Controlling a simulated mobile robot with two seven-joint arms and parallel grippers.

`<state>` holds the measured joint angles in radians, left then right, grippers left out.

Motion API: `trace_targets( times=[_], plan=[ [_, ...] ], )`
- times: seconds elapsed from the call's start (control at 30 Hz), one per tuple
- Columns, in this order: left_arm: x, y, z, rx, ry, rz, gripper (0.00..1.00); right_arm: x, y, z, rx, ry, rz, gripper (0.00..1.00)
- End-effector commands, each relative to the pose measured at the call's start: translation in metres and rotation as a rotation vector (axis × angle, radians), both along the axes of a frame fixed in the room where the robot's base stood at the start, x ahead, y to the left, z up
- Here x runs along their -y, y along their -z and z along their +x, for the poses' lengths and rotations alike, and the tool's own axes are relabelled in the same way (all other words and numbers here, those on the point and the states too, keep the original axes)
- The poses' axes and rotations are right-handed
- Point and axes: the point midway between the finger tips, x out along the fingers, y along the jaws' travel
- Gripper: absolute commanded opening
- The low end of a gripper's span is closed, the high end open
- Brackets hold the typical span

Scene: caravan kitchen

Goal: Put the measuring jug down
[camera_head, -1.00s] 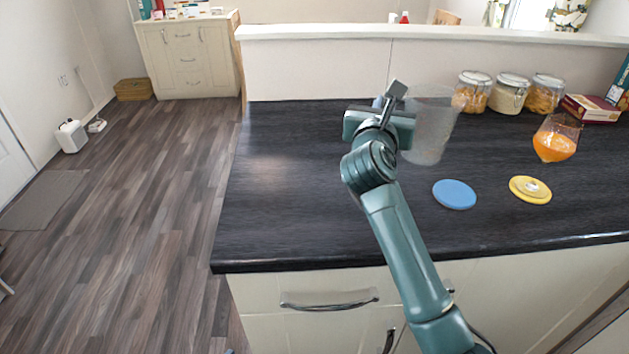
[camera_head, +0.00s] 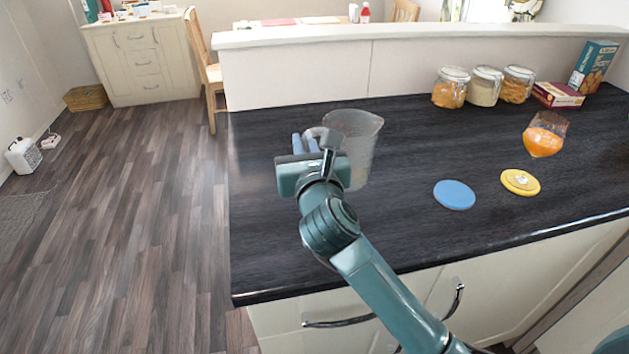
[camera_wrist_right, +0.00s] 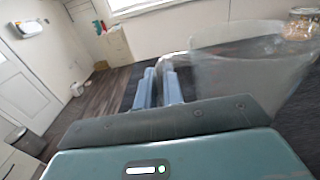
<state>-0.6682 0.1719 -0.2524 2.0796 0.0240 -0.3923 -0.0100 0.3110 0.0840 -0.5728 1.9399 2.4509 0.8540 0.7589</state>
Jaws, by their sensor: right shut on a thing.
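The measuring jug (camera_head: 357,134) is clear, empty-looking plastic with a spout. In the head view it is upright at the left part of the dark worktop (camera_head: 270,240). My right gripper (camera_head: 312,143) is at its left side, shut on its handle, which the gripper partly hides. In the right wrist view the jug (camera_wrist_right: 245,75) is at the right, and the gripper's fingers (camera_wrist_right: 160,85) show left of it. I cannot tell whether the jug's base touches the worktop. My left gripper is not in view.
A blue disc (camera_head: 454,195) and a yellow disc (camera_head: 520,182) lie right of the jug. A raised ledge (camera_head: 300,38) runs behind. The worktop's front left is clear.

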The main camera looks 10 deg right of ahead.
Motion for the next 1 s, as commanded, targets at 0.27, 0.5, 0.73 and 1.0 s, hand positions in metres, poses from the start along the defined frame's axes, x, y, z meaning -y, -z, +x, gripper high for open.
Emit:
trace_targets(
  times=[0.27,0.5,0.73,1.0],
  plan=[
    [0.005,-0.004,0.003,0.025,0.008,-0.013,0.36,0.0,0.036,0.0,-0.001,0.0,-0.004,0.0],
    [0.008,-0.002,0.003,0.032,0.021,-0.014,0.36,0.0,0.063,0.0,0.003,-0.002,-0.001,0.0],
    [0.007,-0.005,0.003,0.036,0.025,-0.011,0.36,0.0,0.062,0.0,0.004,-0.001,-0.001,0.0],
    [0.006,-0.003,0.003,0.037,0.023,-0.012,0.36,0.0,0.066,0.0,0.002,0.0,0.0,0.18]
  ],
)
